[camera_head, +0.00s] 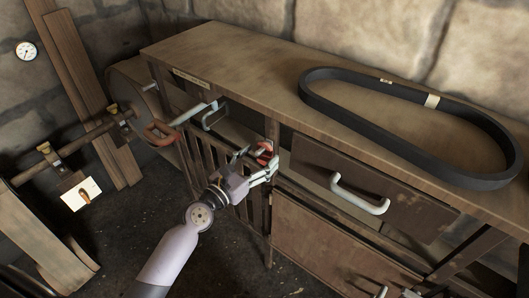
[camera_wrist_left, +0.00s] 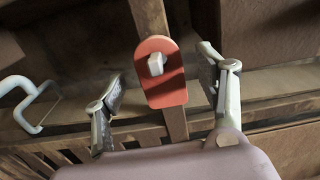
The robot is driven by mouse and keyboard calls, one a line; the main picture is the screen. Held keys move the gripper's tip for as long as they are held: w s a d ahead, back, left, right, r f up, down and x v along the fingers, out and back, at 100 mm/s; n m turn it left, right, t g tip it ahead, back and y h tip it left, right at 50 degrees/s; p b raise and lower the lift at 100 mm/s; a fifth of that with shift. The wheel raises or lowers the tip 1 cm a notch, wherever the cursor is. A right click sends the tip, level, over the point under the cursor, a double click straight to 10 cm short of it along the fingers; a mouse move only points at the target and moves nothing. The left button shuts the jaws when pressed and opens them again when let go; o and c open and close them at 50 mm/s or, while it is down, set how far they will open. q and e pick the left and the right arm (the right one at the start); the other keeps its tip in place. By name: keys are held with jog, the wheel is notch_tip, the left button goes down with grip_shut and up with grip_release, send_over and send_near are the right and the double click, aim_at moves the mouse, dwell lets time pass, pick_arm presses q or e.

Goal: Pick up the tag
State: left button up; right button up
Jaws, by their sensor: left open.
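A red tag (camera_wrist_left: 166,85) with rounded top and a pale peg through its upper part hangs on a wooden post, in the middle of the left wrist view. In the head view the red tag (camera_head: 265,149) is partly hidden by my left gripper (camera_head: 258,168). My left gripper (camera_wrist_left: 163,85) is open and empty, with one finger on each side of the tag. No contact between fingers and tag can be seen. Small pale pieces at the bottom right edge of the head view may be my right gripper, too cut off to judge.
A black belt (camera_head: 312,95) lies on the wooden cabinet top (camera_head: 225,55). A drawer handle (camera_head: 360,195) sticks out right of the gripper. A red ring-like part (camera_head: 160,134) is at left, and a white plate with an orange part (camera_head: 81,192) is farther left.

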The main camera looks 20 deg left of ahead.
aim_at(263, 153)
pick_arm(q)
jog(key=shift+x, duration=1.6)
jog(key=shift+c, duration=0.4)
jog(key=shift+c, duration=0.6)
jog(key=c, duration=0.9)
jog(key=shift+o, duration=0.2)
jog(key=shift+r, duration=0.1)
